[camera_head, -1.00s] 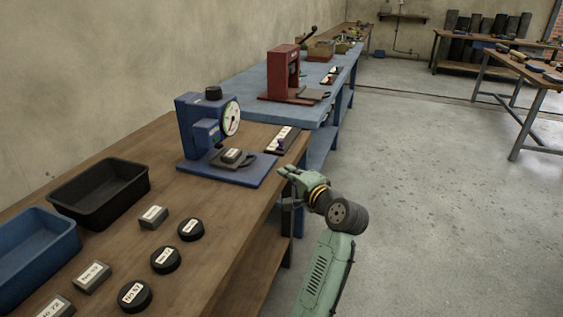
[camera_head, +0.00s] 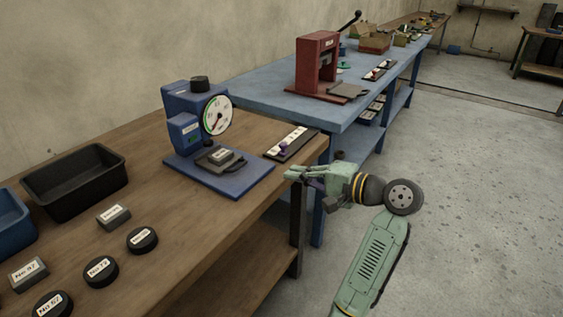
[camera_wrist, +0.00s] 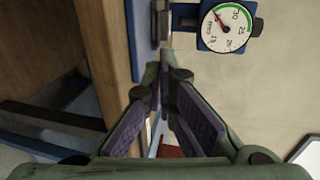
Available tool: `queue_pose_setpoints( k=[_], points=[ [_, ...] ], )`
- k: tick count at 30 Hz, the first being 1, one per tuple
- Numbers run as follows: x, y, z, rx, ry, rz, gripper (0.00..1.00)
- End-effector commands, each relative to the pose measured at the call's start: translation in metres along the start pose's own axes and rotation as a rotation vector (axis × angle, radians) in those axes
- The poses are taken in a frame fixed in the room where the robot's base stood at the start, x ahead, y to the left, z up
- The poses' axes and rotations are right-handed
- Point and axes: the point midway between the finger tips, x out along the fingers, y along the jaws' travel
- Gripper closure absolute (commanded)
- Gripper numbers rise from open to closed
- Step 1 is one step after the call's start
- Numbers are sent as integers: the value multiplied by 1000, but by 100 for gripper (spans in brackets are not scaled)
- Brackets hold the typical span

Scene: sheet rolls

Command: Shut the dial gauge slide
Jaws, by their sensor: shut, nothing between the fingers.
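The blue dial gauge (camera_head: 182,135) stands on the wooden bench, its round white dial (camera_head: 217,115) facing right. Its dark grey slide (camera_head: 236,164) sticks out over the blue base plate, with a grey labelled block (camera_head: 219,155) on it. My gripper (camera_head: 289,173) is at the bench's right edge, to the right of the base plate and apart from the slide. In the wrist view the fingertips (camera_wrist: 164,62) meet with nothing held. The dial (camera_wrist: 227,27) shows there at upper right; the slide is mostly hidden or unclear.
A black bin (camera_head: 75,185), a blue bin (camera_head: 8,222) and several labelled blocks and discs (camera_head: 142,240) occupy the bench's left and front. A red press (camera_head: 318,65) stands on the blue bench beyond. Floor at right is clear.

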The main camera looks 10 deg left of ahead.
Motion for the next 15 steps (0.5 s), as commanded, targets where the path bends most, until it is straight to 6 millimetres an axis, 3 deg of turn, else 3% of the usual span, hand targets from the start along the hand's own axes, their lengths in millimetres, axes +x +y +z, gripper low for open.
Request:
queue_pose_setpoints(
  k=[8, 15],
  points=[
    [29, -2, 4, 0, -13, 2, 100],
    [81, -2, 4, 0, -13, 2, 100]
  ],
)
